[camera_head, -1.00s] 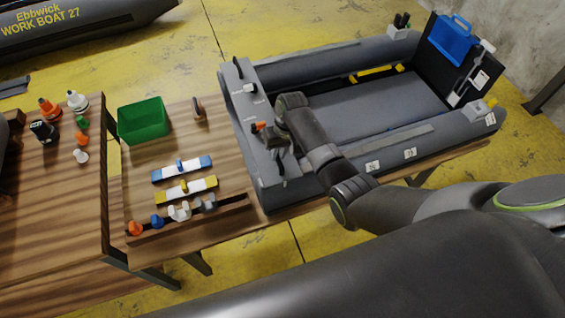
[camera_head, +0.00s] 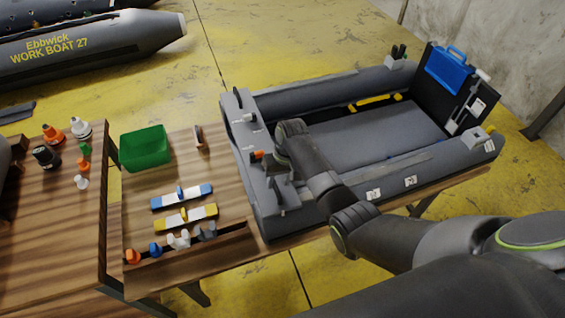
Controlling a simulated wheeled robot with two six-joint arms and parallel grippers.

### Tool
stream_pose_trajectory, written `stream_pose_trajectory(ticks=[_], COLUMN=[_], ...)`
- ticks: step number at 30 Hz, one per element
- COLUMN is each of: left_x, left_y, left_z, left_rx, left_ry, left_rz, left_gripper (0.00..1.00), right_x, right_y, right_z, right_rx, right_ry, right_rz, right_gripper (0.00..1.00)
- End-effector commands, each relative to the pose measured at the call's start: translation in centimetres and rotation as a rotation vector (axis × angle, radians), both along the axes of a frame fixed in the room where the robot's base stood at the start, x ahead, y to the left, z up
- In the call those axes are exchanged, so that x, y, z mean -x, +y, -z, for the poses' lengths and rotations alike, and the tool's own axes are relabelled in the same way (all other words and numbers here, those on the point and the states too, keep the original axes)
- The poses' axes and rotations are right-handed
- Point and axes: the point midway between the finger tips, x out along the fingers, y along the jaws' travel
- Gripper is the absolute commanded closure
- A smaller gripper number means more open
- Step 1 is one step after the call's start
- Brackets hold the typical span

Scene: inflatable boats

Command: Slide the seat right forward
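The grey inflatable boat (camera_head: 325,92) lies on a wooden bench. A flat grey panel (camera_head: 375,128) spans the middle of its inside; I cannot tell for sure whether this is the seat. My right arm reaches in from the lower right. My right gripper (camera_head: 281,190) points down at the boat's left end, beside an orange-tipped fitting (camera_head: 256,155). The wrist hides most of the fingers and what lies under them, so I cannot tell whether they are open or touching anything. My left gripper is out of view.
A green bin (camera_head: 146,147), a blue-ended strip (camera_head: 181,197), a yellow-ended strip (camera_head: 186,216) and several small valve pieces are on the bench left of the boat. A blue case (camera_head: 446,70) is at the boat's black right-end board.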

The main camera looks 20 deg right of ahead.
Motion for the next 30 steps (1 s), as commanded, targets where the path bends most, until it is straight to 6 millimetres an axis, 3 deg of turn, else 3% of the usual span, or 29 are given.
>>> stream_pose_trajectory(ticks=[5, 16, 20, 21, 30], left_x=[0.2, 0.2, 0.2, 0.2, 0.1], left_y=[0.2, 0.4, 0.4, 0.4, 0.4], left_z=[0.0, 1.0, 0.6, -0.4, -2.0], left_rx=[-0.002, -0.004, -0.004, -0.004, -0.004], left_ry=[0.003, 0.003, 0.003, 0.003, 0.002], left_rz=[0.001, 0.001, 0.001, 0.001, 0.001], left_gripper=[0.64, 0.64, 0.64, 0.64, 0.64], right_x=[-0.1, -0.2, -0.2, -0.1, -0.1], right_y=[-0.5, -2.3, -2.9, -2.9, -3.2], right_z=[-2.5, -11.1, -14.4, -15.0, -16.5], right_rx=[0.0, 0.004, 0.004, 0.002, 0.001], right_ry=[-0.005, -0.008, -0.005, 0.0, 0.0], right_rz=[0.001, 0.0, -0.001, 0.0, 0.0], right_gripper=[0.64, 0.64, 0.64, 0.64, 0.64])
